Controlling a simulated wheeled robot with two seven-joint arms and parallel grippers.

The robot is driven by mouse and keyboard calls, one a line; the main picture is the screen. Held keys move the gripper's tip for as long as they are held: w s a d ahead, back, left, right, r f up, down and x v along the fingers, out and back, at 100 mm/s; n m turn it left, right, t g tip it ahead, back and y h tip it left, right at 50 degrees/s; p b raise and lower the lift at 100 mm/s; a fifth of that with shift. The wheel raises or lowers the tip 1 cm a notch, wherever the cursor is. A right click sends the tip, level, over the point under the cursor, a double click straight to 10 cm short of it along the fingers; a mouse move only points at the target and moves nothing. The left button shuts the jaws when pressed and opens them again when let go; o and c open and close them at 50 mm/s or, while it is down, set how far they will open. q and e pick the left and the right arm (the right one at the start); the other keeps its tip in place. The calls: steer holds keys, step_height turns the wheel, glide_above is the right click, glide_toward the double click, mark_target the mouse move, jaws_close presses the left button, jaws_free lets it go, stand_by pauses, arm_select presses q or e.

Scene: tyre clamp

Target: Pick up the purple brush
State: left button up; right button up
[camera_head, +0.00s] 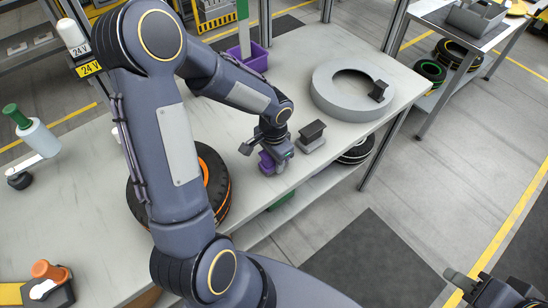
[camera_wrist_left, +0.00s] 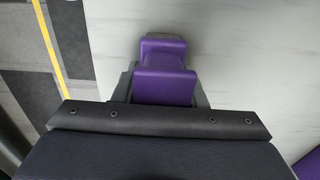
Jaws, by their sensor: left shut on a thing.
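The purple brush (camera_head: 266,161) is at the front part of the white workbench, held in the jaws of my left gripper (camera_head: 276,154). In the left wrist view the purple brush (camera_wrist_left: 164,75) sits between the grey fingers, with its near end hidden by the gripper body. My left gripper is shut on it, low over the bench top; I cannot tell whether the brush still touches the surface. My right gripper (camera_head: 462,288) shows partly at the lower right corner, away from the bench, and its jaw opening is unclear.
A small grey block (camera_head: 312,131) stands just right of my left gripper. A large grey ring (camera_head: 328,101) lies farther right. An orange-striped tyre (camera_head: 218,186) is to the left, partly behind my arm. A purple bin (camera_head: 253,60) stands at the back.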

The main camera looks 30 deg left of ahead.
arm_select(q)
step_height(320, 180, up, 10)
steer(key=shift+r+b, duration=0.1)
steer(key=shift+b, duration=0.2)
